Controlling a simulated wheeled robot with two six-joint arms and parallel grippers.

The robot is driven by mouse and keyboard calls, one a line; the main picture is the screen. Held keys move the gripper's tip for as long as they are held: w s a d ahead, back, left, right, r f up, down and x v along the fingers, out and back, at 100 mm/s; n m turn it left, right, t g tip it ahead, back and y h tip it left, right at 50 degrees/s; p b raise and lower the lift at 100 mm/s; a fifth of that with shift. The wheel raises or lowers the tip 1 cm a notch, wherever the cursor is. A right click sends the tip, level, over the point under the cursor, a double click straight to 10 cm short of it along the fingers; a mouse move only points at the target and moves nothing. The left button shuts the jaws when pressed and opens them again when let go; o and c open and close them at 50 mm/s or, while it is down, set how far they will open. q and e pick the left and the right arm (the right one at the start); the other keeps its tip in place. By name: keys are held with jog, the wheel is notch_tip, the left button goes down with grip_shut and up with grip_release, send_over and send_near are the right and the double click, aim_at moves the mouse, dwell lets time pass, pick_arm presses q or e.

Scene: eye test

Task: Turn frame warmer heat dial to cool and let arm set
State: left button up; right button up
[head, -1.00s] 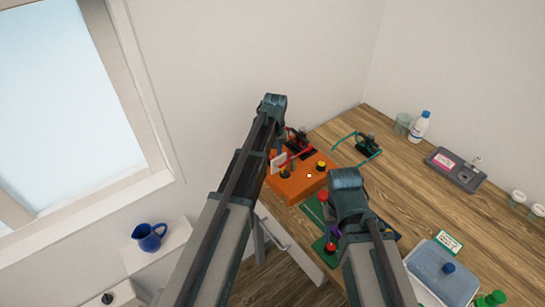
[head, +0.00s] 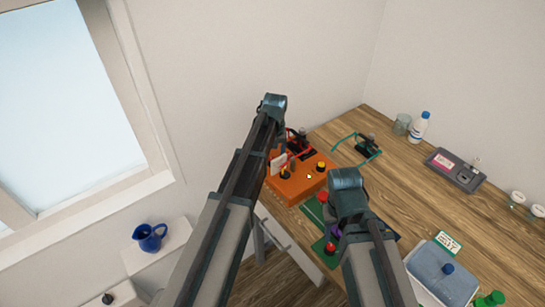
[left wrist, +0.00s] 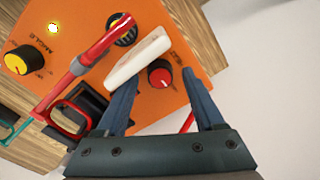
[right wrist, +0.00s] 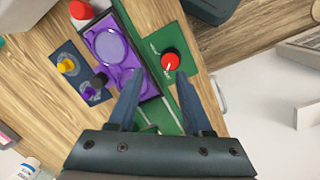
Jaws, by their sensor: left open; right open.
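The frame warmer is an orange box (head: 297,188) on the wooden table; it also shows in the left wrist view (left wrist: 150,108). Its heat dial (left wrist: 160,75), red-topped with a black skirt, lies between my left gripper's fingertips (left wrist: 157,84) in that view. The left gripper is open; I cannot tell whether it touches the dial. A white pad (left wrist: 138,58) and a red spectacle arm (left wrist: 85,62) cross above the box, beside a black round opening (left wrist: 122,30). My right gripper (right wrist: 160,82) is open and empty over a green strip.
A yellow angle dial (left wrist: 18,61) is on the same box. Below the right gripper are a purple tray (right wrist: 110,50) and a green plate with a red knob (right wrist: 168,62). Teal glasses (head: 367,148) stand behind. A bottle (head: 419,127) and a blue-filled tub (head: 418,265) stand farther right.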

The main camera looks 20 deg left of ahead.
aim_at(274, 160)
pick_arm(q)
notch_tip(274, 160, up, 14)
jog(key=p, duration=1.3)
jog(key=shift+d+f, duration=0.2)
jog(key=shift+f, duration=0.05)
pick_arm(e)
notch_tip(274, 160, up, 14)
jog(key=shift+f, duration=0.25)
notch_tip(274, 160, down, 11)
jog(key=b, duration=1.1)
pick_arm(q)
jog(key=s+d+f+m, duration=0.2)
jog(key=s+d+f, duration=0.1)
jog(key=s, duration=0.5)
jog(key=s+d+f+m, duration=0.3)
jog(key=s+d+f, duration=0.1)
jog(key=s, duration=0.4)
jog(key=s+d+f+m, duration=0.2)
jog(key=s+d+f, duration=0.2)
jog(key=s, duration=0.4)
jog(key=shift+s+d+m+y, duration=0.25)
jog(key=shift+d+m+y, duration=0.15)
jog(key=shift+d, duration=0.45)
